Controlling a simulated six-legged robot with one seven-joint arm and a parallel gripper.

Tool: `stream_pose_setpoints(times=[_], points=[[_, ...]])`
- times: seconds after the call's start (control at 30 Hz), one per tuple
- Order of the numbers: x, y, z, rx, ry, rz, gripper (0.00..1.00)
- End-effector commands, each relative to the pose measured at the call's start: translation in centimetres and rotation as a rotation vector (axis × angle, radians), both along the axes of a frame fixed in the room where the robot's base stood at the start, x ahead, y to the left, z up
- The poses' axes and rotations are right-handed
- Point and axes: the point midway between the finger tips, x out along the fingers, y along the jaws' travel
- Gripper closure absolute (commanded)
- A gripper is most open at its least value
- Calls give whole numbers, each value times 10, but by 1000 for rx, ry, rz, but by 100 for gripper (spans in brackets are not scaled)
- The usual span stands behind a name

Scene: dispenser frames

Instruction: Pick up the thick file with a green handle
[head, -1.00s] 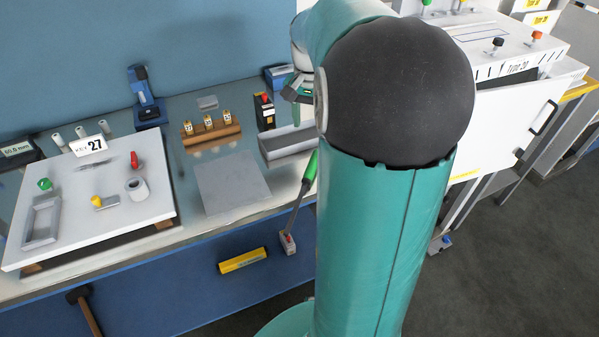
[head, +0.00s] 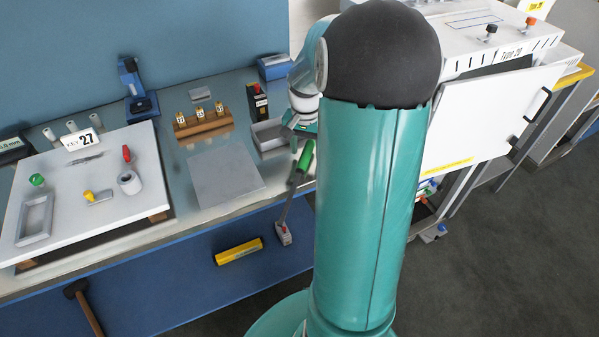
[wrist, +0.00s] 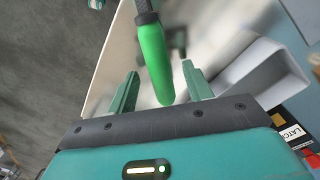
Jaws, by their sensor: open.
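The file has a bright green handle (head: 306,157) and a dark grey shaft that slopes down over the bench's front edge to a small block in the head view. In the wrist view the green handle (wrist: 155,62) reaches in from the top, and its rounded end lies in the gap between my fingers. My gripper (wrist: 160,72) is open, with one finger on each side of the handle and a visible gap to each. In the head view my gripper (head: 300,125) is just above the handle, partly hidden by my arm. I cannot tell its exact height over the handle.
A grey open tray (head: 268,134) lies close beside my gripper, with a black latch box (head: 257,102) behind it. A grey flat plate (head: 226,176) lies left. A white board (head: 85,190) holds small parts. A white cabinet door (head: 485,115) stands open at right.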

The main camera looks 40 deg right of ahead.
Motion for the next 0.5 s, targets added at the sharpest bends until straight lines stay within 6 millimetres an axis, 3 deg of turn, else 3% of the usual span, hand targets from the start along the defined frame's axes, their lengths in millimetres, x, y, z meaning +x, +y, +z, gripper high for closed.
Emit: stream_pose_setpoints(times=[0.1,0.33,0.5], points=[[0,-1,-9,0,-1,0,49],[0,-1,-10,-1,-3,0,51],[0,-1,-10,-1,-3,1,85]])
